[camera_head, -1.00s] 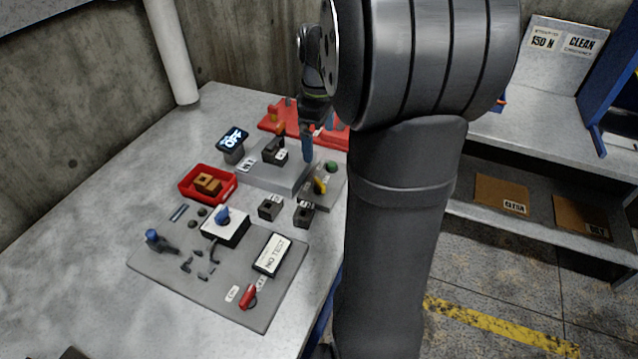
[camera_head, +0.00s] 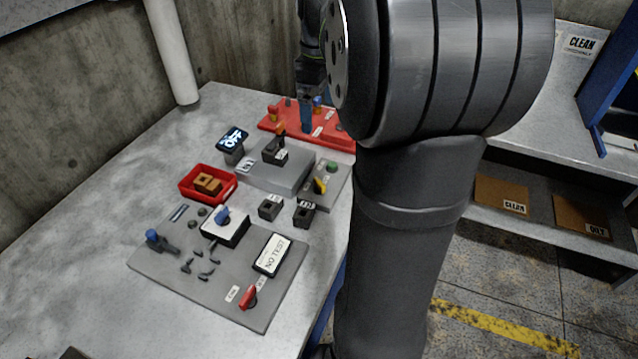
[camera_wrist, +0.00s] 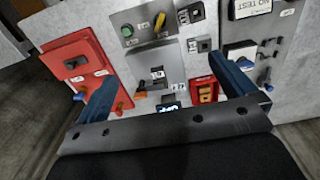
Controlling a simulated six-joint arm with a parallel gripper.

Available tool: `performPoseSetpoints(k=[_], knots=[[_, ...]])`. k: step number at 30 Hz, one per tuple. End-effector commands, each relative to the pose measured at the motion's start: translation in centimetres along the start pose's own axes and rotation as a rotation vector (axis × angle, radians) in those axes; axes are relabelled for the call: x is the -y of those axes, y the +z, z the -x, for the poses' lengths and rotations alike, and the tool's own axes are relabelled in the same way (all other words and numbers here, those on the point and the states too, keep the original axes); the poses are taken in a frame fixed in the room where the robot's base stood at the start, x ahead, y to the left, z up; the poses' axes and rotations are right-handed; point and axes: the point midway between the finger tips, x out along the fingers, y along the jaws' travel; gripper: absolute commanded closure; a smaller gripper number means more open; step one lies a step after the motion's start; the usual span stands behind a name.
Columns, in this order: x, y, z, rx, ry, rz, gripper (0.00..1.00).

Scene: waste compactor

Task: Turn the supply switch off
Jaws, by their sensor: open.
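The switch that looks like the supply switch, a black block with an orange-tipped lever (camera_head: 275,153), stands on a raised grey box (camera_head: 272,176); its label is too small to read. Its orange lever also shows in the wrist view (camera_wrist: 140,94). The small display (camera_head: 232,139) beside the box reads "OFF"; in the wrist view the display (camera_wrist: 168,108) is partly hidden by my gripper. My gripper (camera_wrist: 162,70) is open and empty, its two blue fingers wide apart above the bench. In the head view one finger (camera_head: 306,115) shows behind the box, over the red board, apart from the switch.
A red board (camera_head: 340,141) with small controls lies behind the box. A red tray (camera_head: 190,186) with an orange block is at left. A grey panel (camera_head: 180,272) with several controls and a "NO TEST" sign (camera_head: 272,255) lies in front. The left of the bench is clear.

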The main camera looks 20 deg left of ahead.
Motion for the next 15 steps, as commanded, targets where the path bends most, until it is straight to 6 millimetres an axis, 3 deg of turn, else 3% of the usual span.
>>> performPoseSetpoints(k=[6,14,15], knots=[[0.0,0.0,2.1,0.000,0.000,0.000,0.00],[0.0,0.0,2.3,0.000,0.000,0.000,0.00],[0.0,0.0,2.3,0.000,0.000,0.000,0.04]])
